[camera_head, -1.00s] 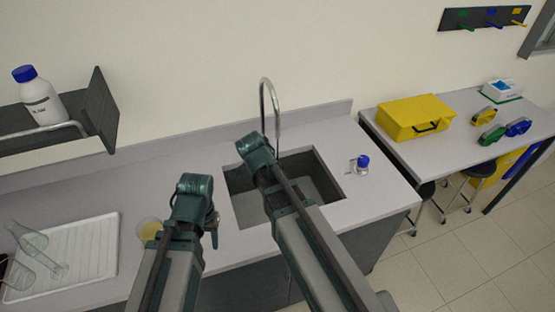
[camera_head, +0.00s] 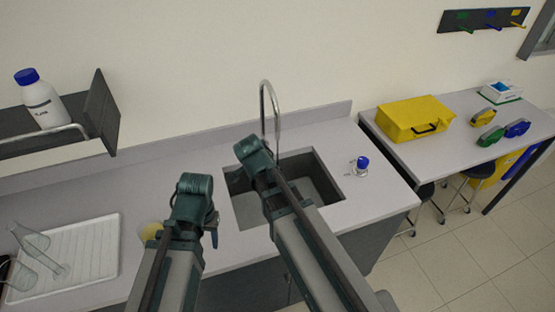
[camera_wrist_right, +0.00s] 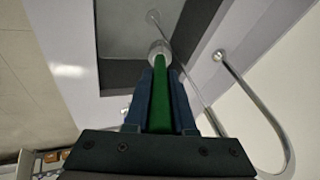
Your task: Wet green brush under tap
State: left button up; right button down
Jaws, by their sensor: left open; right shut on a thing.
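The green brush (camera_wrist_right: 160,100) shows in the right wrist view, its pale round tip (camera_wrist_right: 159,48) pointing away over the sink (camera_wrist_right: 125,28). My right gripper (camera_wrist_right: 162,95) is shut on its green handle. In the head view that gripper and the brush are hidden behind my right arm. The curved metal tap (camera_head: 275,108) stands behind the sink; its pipe (camera_wrist_right: 250,100) is right of the brush in the wrist view. A thin line, perhaps water, runs to the drain close beside the brush tip; I cannot tell if they touch. My left gripper (camera_head: 214,235) is open, left of the sink.
A yellowish beaker (camera_head: 149,231) stands by my left arm. A white drying rack (camera_head: 90,255) with glassware lies further left. A small blue-capped bottle (camera_head: 361,166) stands right of the sink. A yellow case (camera_head: 415,118) is on the side table.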

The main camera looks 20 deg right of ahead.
jog(key=s+a+r+p, duration=0.2)
jog(key=s+r, duration=0.1)
dwell(0.4)
